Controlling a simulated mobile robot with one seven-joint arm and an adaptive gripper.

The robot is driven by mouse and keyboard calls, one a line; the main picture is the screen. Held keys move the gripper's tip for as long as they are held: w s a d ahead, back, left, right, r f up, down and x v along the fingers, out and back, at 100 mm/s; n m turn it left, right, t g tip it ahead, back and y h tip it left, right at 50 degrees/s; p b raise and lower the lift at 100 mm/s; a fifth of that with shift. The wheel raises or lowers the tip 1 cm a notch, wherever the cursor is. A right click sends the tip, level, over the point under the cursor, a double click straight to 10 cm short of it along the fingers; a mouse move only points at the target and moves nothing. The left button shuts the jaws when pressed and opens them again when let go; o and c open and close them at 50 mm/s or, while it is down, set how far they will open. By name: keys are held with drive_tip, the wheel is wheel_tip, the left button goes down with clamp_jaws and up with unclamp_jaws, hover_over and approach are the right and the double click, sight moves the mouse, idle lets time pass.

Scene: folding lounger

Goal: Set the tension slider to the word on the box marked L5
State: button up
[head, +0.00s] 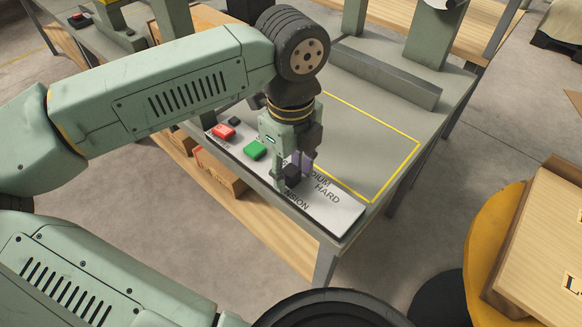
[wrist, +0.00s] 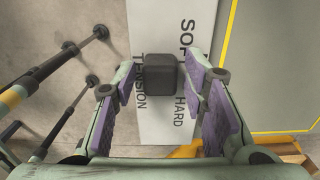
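The tension slider's black knob (head: 292,172) stands on a pale panel (head: 338,212) at the table's front edge. My gripper (head: 292,168) is over it, pointing down. In the wrist view the knob (wrist: 161,70) lies between the purple pads of my gripper (wrist: 160,78), with a gap on the left side, so it looks open around the knob. SOFT and HARD read above and below the knob's level; MEDIUM is mostly hidden there. A wooden box (head: 545,240) at the right edge bears cut-off black lettering; I cannot tell whether it is L5.
A green button (head: 255,150) and a red button (head: 223,132) sit on the panel left of my gripper. Behind is a yellow-outlined clear tabletop (head: 375,150) with a grey rail (head: 385,75). Orange-brown boxes (head: 220,172) stand on the shelf below.

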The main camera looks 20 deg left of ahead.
clamp_jaws()
idle(0.6)
